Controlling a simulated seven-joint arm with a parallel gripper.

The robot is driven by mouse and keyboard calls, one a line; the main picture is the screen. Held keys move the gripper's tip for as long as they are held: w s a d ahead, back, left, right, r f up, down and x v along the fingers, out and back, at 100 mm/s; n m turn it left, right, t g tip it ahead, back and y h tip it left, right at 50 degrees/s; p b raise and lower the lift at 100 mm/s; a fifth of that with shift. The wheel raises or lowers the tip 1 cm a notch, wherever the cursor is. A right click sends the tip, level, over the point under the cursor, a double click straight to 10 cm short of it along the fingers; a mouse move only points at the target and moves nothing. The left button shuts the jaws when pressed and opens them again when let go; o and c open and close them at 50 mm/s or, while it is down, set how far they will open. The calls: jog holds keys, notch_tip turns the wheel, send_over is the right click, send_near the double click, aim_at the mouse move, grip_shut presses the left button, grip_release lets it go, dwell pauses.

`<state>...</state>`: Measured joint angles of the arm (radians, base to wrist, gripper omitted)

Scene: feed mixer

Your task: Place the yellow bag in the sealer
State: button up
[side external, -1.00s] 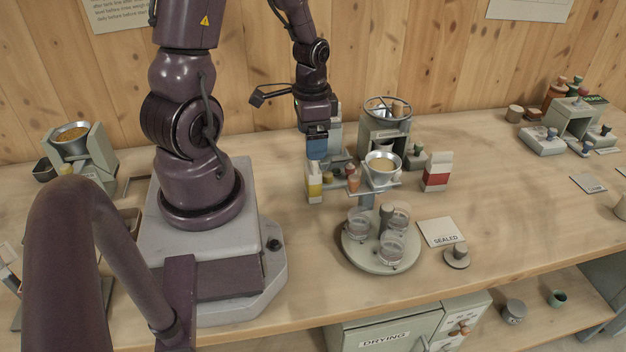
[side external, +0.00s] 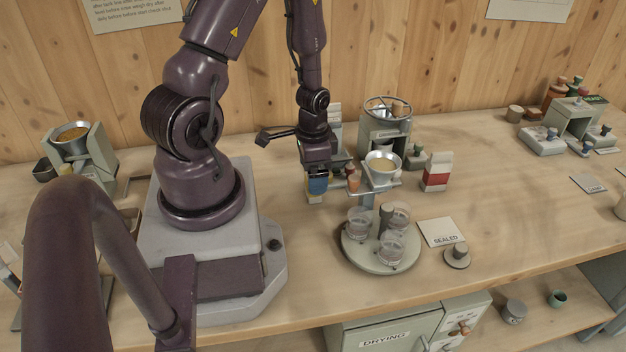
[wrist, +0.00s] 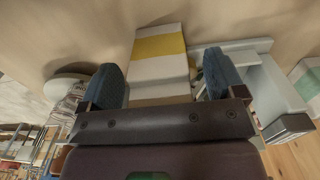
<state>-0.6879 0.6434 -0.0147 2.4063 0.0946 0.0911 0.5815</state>
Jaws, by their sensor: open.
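The yellow bag, white with a yellow band (wrist: 160,48), stands between the two blue fingers of my gripper (wrist: 160,66) in the wrist view, with a gap showing at the left finger. In the side external view my gripper (side external: 317,184) is lowered over the bag and hides most of it; a pale lower part (side external: 314,199) shows under the fingers. The gripper is open. I cannot tell for sure which machine is the sealer; a pale grey device (wrist: 262,85) stands just right of the bag in the wrist view.
A funnel bowl on a stand (side external: 383,166) and small bottles are close right of my gripper. A red and white bag (side external: 437,172) stands farther right. A round tray with clear jars (side external: 358,254) and a card reading SEALED (side external: 441,232) are in front.

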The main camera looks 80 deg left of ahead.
jog(key=c, duration=1.1)
jog(key=shift+r, duration=0.15)
